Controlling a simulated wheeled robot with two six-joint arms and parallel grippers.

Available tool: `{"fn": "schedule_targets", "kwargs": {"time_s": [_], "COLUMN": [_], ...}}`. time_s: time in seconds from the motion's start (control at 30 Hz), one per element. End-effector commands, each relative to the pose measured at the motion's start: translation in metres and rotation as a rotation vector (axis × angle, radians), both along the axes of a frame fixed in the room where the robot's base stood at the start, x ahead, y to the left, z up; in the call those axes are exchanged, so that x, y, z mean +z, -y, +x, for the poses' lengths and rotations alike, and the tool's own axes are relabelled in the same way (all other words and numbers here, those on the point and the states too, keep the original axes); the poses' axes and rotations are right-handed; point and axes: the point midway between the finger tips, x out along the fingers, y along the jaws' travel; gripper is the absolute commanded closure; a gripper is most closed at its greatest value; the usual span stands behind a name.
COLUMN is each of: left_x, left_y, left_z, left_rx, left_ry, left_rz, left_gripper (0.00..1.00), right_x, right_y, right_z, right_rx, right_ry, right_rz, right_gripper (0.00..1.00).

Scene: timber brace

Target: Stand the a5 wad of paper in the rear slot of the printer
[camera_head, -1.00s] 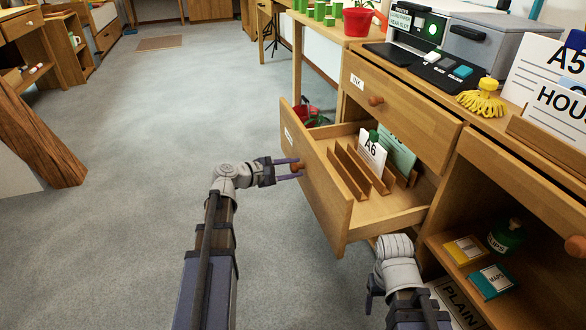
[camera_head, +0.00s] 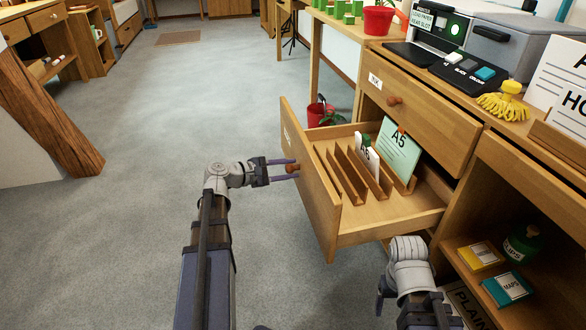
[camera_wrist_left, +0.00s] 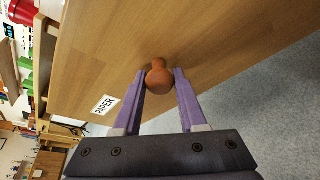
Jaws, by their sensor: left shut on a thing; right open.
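The A5 wad of paper (camera_head: 400,150), a pale green pad marked A5, stands at the back of the open paper drawer (camera_head: 400,215) in the head view. A smaller white A6 wad (camera_head: 367,160) stands in front and hides part of it. My left gripper (camera_head: 291,170) is shut on the drawer's round knob (camera_wrist_left: 159,77), which sits between its purple fingers in the left wrist view. The printer (camera_head: 432,32) stands on the desk with a label about loading paper in the rear slot; the slot itself is not visible. My right gripper (camera_head: 384,291) is open and empty, below the drawer.
Wooden dividers (camera_head: 350,176) line the drawer. A closed drawer (camera_head: 425,100) is above it.

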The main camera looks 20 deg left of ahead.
Motion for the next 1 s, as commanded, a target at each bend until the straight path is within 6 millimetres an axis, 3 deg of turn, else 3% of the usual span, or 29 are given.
{"fn": "schedule_targets", "kwargs": {"time_s": [0.17, 0.2, 0.43, 0.73, 1.0], "left_x": [0.000, 0.000, 0.000, 0.001, 0.014], "left_y": [0.000, 0.000, 0.000, -0.001, -0.024], "left_z": [0.000, 0.000, 0.000, -0.002, -0.034], "left_rx": [0.000, 0.000, -0.001, 0.001, 0.004], "left_ry": [-0.001, -0.001, -0.001, 0.000, 0.000], "left_rz": [0.001, 0.001, 0.000, 0.001, 0.000], "left_gripper": [1.00, 0.55, 0.29, 0.29, 0.29], "right_x": [0.000, 0.000, 0.000, 0.001, 0.014], "right_y": [0.000, 0.000, 0.000, 0.000, 0.000], "right_z": [0.000, 0.000, 0.000, 0.000, 0.000], "right_rx": [0.000, 0.000, 0.000, 0.000, 0.000], "right_ry": [0.000, 0.000, 0.000, 0.000, 0.000], "right_rz": [0.000, 0.000, 0.000, 0.000, 0.000], "right_gripper": [0.25, 0.25, 0.25, 0.25, 0.25]}}
